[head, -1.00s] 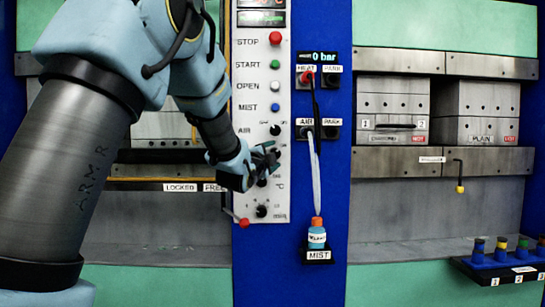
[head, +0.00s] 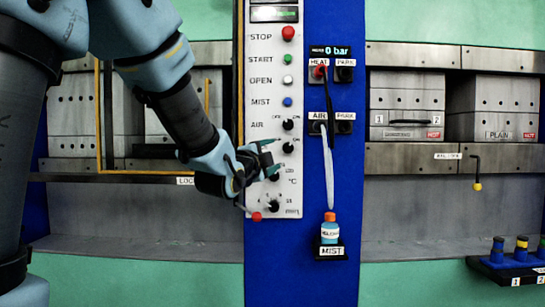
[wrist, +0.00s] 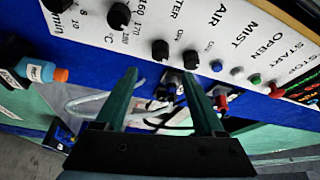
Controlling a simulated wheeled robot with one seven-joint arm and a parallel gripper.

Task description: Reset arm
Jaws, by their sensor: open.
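My gripper (head: 264,160) is in front of the lower part of the white control panel (head: 272,65), close to its black knobs. In the wrist view my gripper (wrist: 162,95) shows two green fingers spread apart with nothing between them. The panel also shows in the wrist view (wrist: 138,35), with its knobs and coloured buttons beyond the fingertips. I cannot tell whether a finger touches the panel. My arm comes in from the upper left and hides part of the left press.
A blue bottle (head: 330,233) with an orange cap stands on the MIST shelf (head: 331,251). Hoses (head: 328,165) hang from the HEAT and AIR ports. The right press holds grey blocks (head: 407,105). A rack (head: 500,270) with coloured plugs is at lower right.

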